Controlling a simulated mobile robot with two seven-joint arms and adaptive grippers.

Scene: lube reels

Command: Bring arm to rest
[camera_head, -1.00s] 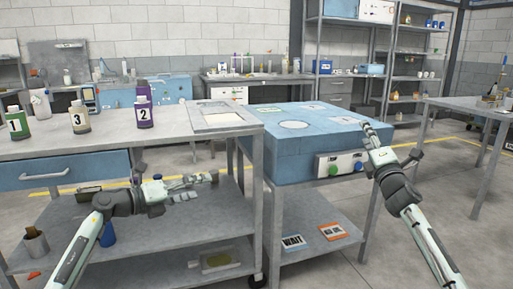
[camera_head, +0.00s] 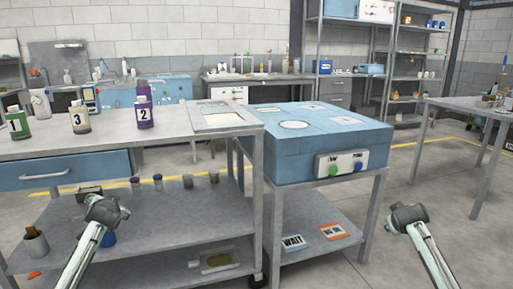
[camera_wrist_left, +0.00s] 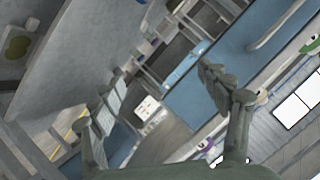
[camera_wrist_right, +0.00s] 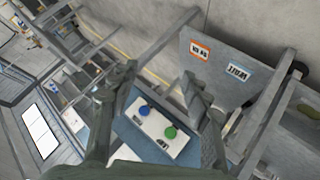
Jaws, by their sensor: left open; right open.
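My left gripper (camera_wrist_left: 162,72) shows in the left wrist view with its two fingers spread and nothing between them. My right gripper (camera_wrist_right: 159,74) shows in the right wrist view, also spread and empty, with the button panel (camera_wrist_right: 155,122) seen beyond its fingers. In the head view my left arm is at the lower left in front of the workbench, and my right arm is at the lower right, to the right of the blue machine (camera_head: 320,149). Neither gripper's fingers can be made out there.
The workbench (camera_head: 190,140) bears bottles labelled 1 (camera_head: 17,123), 3 (camera_head: 79,120) and 2 (camera_head: 144,113). Several small containers stand on its lower shelf (camera_head: 165,222). A side table (camera_head: 475,108) stands at the right. The floor (camera_head: 345,255) around my right arm is clear.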

